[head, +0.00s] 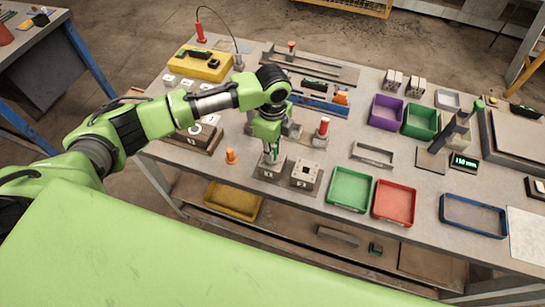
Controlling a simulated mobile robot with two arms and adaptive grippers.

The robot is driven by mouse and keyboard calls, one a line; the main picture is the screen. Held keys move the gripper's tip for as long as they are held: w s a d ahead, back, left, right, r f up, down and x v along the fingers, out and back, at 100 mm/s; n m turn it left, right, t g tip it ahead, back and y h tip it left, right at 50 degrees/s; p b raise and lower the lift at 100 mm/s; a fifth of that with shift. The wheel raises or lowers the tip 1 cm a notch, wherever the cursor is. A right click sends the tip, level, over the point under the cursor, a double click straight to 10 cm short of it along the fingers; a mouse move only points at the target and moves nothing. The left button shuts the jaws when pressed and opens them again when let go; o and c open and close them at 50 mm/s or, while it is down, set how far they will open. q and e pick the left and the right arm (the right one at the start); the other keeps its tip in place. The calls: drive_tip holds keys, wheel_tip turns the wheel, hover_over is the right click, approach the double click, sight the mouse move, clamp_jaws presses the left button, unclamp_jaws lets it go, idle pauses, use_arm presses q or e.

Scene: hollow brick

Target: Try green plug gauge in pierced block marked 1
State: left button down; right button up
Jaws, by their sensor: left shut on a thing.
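My left gripper (271,152) points down, shut on the green plug gauge (272,158), of which only a little shows between the fingers. The gauge is over the left of two grey pierced blocks, the left block (263,173). I cannot tell whether its tip is inside the hole. The marks on the block fronts are too small to read surely. My right gripper is out of view.
An orange plug (231,156) stands left of the blocks and a red-handled gauge (323,128) behind them. A green tray (350,188) and a red tray (394,203) lie to the right. The bench's front edge runs close in front of the blocks.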

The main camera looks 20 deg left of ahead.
use_arm(q)
drive_tip(key=shift+r+p, duration=2.35)
drive_tip(key=shift+r, duration=2.35)
